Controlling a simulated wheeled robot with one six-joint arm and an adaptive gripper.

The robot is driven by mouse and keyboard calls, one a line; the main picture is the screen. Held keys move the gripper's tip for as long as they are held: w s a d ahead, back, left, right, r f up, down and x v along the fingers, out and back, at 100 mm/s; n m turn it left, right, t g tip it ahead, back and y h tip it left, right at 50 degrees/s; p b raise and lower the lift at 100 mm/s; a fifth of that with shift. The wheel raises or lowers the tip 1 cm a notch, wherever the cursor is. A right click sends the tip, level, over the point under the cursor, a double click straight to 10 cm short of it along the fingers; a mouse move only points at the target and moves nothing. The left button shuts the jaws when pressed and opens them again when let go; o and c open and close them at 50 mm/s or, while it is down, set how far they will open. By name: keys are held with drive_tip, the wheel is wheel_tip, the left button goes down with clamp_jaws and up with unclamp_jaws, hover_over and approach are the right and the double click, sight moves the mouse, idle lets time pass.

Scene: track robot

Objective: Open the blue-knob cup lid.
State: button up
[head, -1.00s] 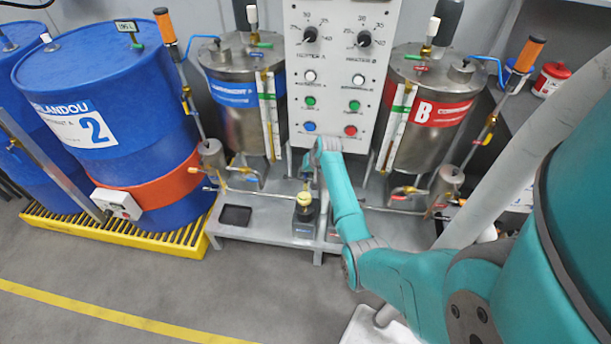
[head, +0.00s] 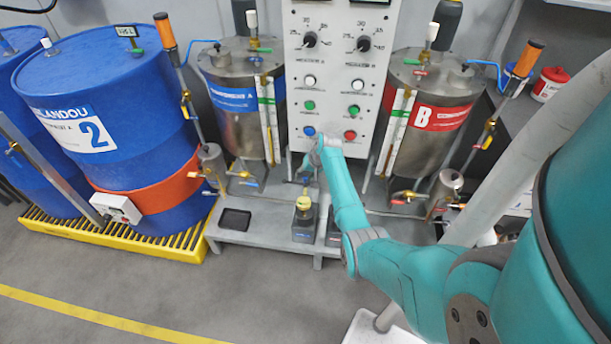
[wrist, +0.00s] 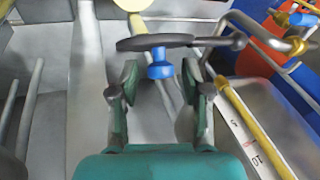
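The blue knob (wrist: 160,70) sticks out from a dark round lid (wrist: 140,43), seen nearly edge-on in the wrist view. A bar runs from the lid to the right. My gripper (wrist: 160,76) is open, with one finger on each side of the knob. A gap shows between the knob and each finger. In the head view my gripper (head: 306,172) is small and partly hidden by my arm, low in front of the control panel. I cannot make out the knob or lid there, and the cup body is not clear in either view.
Metal tank A (head: 235,125) stands left of the control panel (head: 340,70), and tank B (head: 420,140) right. A yellow-topped unit (head: 304,208) and a black tray (head: 235,219) sit on the grey stand. A yellow scaled tube (wrist: 245,120) is close to my gripper's right. Blue drums stand left.

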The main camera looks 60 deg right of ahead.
drive_tip(key=v, duration=1.2)
idle(0.6)
